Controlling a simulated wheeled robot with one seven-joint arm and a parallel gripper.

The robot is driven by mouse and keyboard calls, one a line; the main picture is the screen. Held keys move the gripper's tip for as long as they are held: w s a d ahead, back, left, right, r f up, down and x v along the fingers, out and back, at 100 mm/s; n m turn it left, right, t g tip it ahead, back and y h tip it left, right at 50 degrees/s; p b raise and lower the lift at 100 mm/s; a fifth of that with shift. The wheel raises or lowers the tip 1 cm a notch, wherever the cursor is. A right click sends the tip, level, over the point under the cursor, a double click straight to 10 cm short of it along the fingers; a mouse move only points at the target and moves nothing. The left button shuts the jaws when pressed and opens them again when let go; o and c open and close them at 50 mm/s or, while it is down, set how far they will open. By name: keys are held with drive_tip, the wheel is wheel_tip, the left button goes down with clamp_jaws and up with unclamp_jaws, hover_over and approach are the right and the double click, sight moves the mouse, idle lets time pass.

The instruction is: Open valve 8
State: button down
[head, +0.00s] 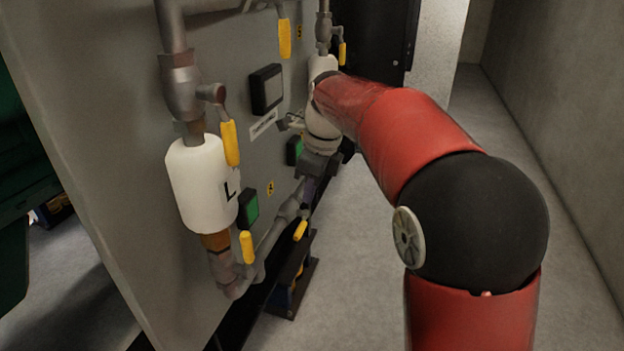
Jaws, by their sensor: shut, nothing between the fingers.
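Several valves with yellow lever handles sit on the pipework along a grey panel. I cannot read which is valve 8. One yellow handle (300,231) is on the low pipe, just below my gripper (307,194). Another handle (247,247) hangs at the lower left, and one (230,143) beside the white cylinder. Two more hang higher, a handle (284,38) at the top middle and a handle (342,53) farther back. My gripper points down, shut and empty, close to the low pipe. Whether it touches the pipe or handle, I cannot tell.
A white cylinder (197,182) marked "L" stands out from the grey panel (110,130). Dark boxes (266,89) and small yellow labels (270,188) are on the panel. A concrete wall (560,110) bounds the right; the floor (360,270) between is clear.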

sight(301, 229)
drive_tip(key=f, duration=0.2)
drive_tip(key=a+f, duration=0.1)
drive_tip(key=f, duration=0.5)
drive_tip(key=shift+w+a+f, duration=0.15)
drive_tip(key=shift+w+a, duration=0.1)
drive_tip(key=shift+a, duration=0.05)
drive_tip(key=shift+b, duration=0.3)
drive_tip(key=shift+a+f+t, duration=0.1)
drive_tip(key=shift+f+t, duration=0.2)
drive_tip(key=shift+f, duration=0.25)
